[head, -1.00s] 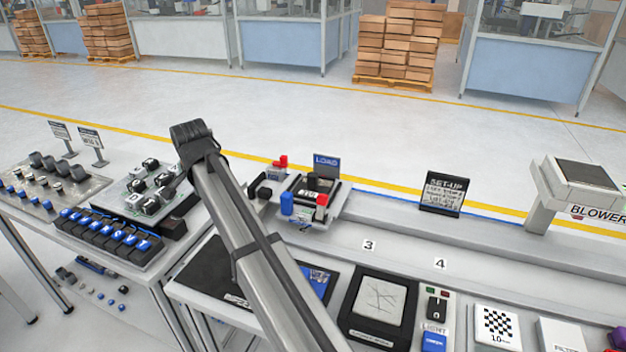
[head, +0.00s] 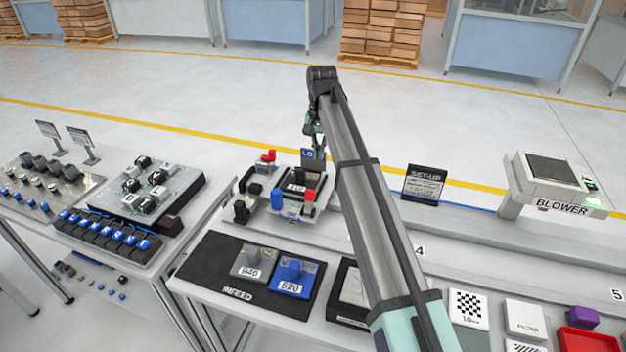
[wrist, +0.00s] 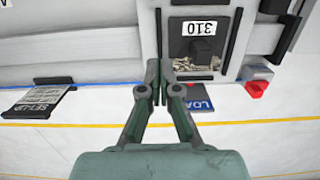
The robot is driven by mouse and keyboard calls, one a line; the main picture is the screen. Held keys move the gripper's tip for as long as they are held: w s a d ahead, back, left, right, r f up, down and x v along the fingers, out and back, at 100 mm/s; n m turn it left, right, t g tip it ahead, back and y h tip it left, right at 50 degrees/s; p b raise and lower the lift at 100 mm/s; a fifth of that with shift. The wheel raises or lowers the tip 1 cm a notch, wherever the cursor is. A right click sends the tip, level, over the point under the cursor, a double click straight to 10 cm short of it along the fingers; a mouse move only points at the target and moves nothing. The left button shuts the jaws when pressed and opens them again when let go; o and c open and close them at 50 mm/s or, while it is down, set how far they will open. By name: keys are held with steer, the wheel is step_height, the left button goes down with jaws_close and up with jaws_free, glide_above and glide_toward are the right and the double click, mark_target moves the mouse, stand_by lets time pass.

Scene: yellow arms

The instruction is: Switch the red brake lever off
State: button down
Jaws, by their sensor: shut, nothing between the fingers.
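A second red part (head: 309,196) sits on the near side of the station. Neither is clearly labelled as the brake lever. My gripper is shut and empty, over the station's far edge beside the blue LOAD sign (wrist: 201,103). In the head view my gripper (head: 317,148) is small and partly hidden by the arm.
A dark holder (head: 297,184) marked 310 in the wrist view sits between the red parts. A blue part (head: 277,200) and black knob (head: 241,212) stand nearby. A SET-UP sign (head: 424,184) and BLOWER unit (head: 556,185) are to the right.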

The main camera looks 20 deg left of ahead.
mark_target(309, 202)
stand_by(0.3)
steer(key=f+p, duration=0.1)
steer(key=f, duration=0.2)
steer(key=f+p, duration=0.1)
steer(key=f, duration=0.2)
steer(key=s+f+p, duration=0.1)
steer(key=f, duration=0.2)
steer(key=shift+d+f, duration=0.1)
steer(key=shift+f, duration=0.15)
steer(key=s+p, duration=0.1)
steer(key=s+r, duration=0.1)
steer(key=shift+s+d+p, duration=0.15)
steer(key=shift+s+p, duration=0.2)
steer(key=shift+s, duration=0.05)
steer(key=shift+s+r, duration=0.1)
steer(key=shift+s, duration=0.25)
